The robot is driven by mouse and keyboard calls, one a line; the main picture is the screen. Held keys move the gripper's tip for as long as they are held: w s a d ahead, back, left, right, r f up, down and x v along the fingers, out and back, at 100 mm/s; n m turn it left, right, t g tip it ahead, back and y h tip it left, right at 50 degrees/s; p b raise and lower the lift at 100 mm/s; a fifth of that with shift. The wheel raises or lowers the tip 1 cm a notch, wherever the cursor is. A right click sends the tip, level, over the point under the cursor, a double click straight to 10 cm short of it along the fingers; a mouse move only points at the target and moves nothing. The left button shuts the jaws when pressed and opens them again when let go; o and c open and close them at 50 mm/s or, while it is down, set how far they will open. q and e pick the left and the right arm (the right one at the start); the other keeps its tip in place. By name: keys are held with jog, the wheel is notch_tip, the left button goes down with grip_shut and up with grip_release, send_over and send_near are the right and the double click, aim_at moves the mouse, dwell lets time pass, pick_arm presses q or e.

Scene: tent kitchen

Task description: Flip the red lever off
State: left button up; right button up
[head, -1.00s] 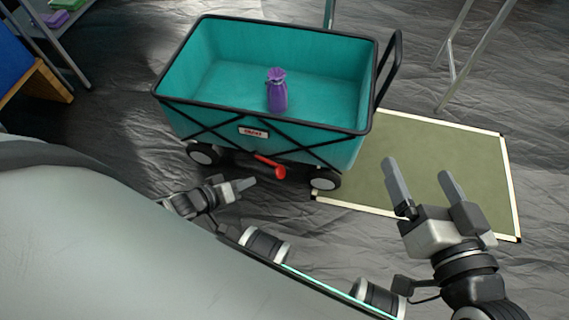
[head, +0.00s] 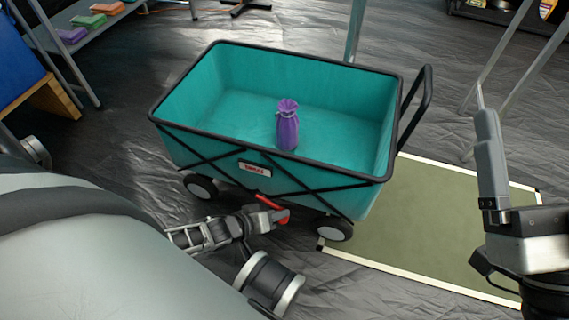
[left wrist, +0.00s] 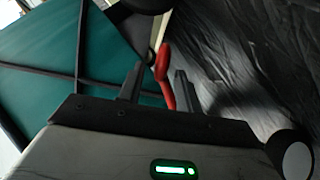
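The red lever (head: 263,200) sits low on the near side of the teal wagon (head: 222,180), between its wheels. My left gripper (head: 277,214) is at the lever and partly covers it in the head view. In the left wrist view the red lever (left wrist: 163,68) shows between the two fingers of my left gripper (left wrist: 157,86), which are apart. A gap shows on each side of the lever; whether either finger touches it is unclear. My right gripper (head: 490,150) is at the right edge, away from the wagon, with only one finger clearly visible.
A purple pouch (head: 287,130) stands in the wagon. A green mat with a pale border (head: 420,215) lies on the right. A shelf with colored packets (head: 85,22) is at the upper left. Metal legs (head: 515,60) stand at the upper right.

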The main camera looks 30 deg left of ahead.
pick_arm(q)
jog(key=shift+b+x, duration=0.4)
jog(key=shift+x, duration=0.7)
pick_arm(e)
notch_tip(320, 180, up, 2)
jog(key=n+y, duration=0.2)
jog(key=n, duration=0.1)
jog(key=shift+s+a+r+n+y, duration=0.1)
jog(key=shift+s+n+y, duration=0.05)
jog(key=shift+n+y, duration=0.2)
pick_arm(q)
grip_shut()
